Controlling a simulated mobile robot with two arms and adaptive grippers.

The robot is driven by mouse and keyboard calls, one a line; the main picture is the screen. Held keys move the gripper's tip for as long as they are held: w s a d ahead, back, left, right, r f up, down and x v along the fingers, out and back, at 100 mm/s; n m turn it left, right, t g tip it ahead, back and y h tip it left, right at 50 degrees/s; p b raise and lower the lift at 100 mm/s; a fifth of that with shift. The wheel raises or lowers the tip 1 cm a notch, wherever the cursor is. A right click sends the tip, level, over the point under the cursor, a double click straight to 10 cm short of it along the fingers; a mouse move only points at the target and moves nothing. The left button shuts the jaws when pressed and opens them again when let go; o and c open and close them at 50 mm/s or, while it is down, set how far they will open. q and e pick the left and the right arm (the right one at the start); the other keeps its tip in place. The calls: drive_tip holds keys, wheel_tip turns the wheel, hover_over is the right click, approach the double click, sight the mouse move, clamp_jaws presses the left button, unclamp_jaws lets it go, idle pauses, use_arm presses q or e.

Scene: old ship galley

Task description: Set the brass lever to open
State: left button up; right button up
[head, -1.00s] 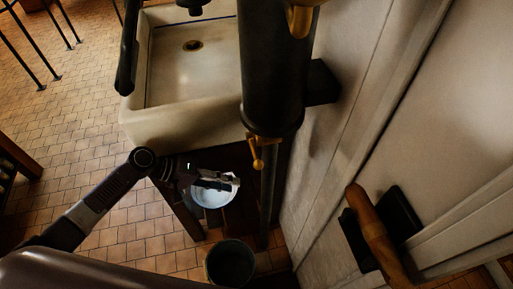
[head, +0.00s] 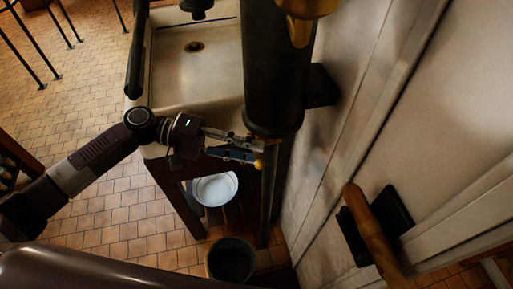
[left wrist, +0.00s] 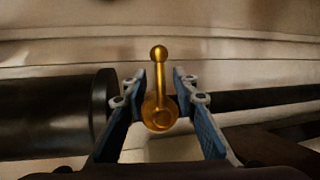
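The brass lever (left wrist: 159,85) is a short rod with a ball end on a round brass hub, in the middle of the left wrist view. In the head view only its ball end (head: 259,164) shows, below the black cylinder; my gripper covers the rest. My left gripper (left wrist: 159,77) is open, with one blue finger on each side of the lever and visible gaps between. It also shows at the lever in the head view (head: 254,151). My right gripper is not in view.
The black cylinder (head: 272,80) and the thin pipe below it stand beside the pale wall (head: 350,70). A stone sink (head: 200,75) is behind my left gripper. A white basin (head: 214,189) and a dark bucket (head: 231,258) are below. A wooden handle (head: 372,235) juts out at right.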

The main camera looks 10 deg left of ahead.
use_arm(q)
drive_tip(key=shift+d+f, duration=0.15)
drive_tip(key=shift+d, duration=0.7)
clamp_jaws()
